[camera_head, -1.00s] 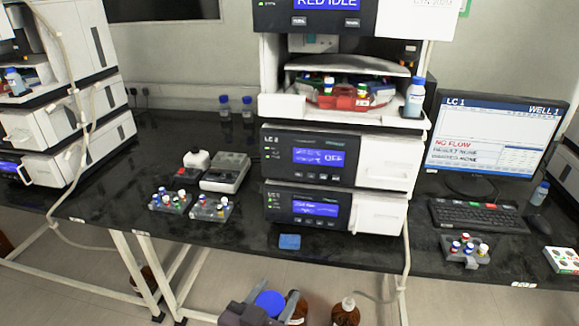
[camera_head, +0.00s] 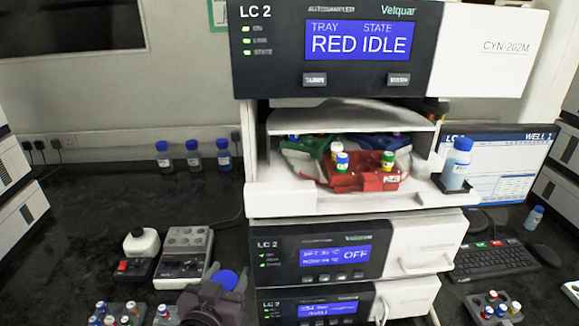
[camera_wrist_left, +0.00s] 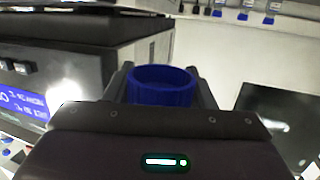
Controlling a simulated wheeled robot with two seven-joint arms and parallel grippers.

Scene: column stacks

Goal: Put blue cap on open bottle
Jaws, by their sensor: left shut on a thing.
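The blue cap (camera_head: 225,280) is in my left gripper (camera_head: 221,288), low in the head view, in front of the lower left of the instrument stack. In the left wrist view the blue cap (camera_wrist_left: 162,92) sits between the two dark fingers of the left gripper (camera_wrist_left: 163,88), its round rim facing up. An open bottle does not show in either view now. My right gripper is out of view.
The instrument stack (camera_head: 330,245) stands close, with a red vial tray (camera_head: 362,178) in its open bay. A blue-capped bottle (camera_head: 457,165) stands on its right ledge. Blue-capped bottles (camera_head: 193,158) stand behind.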

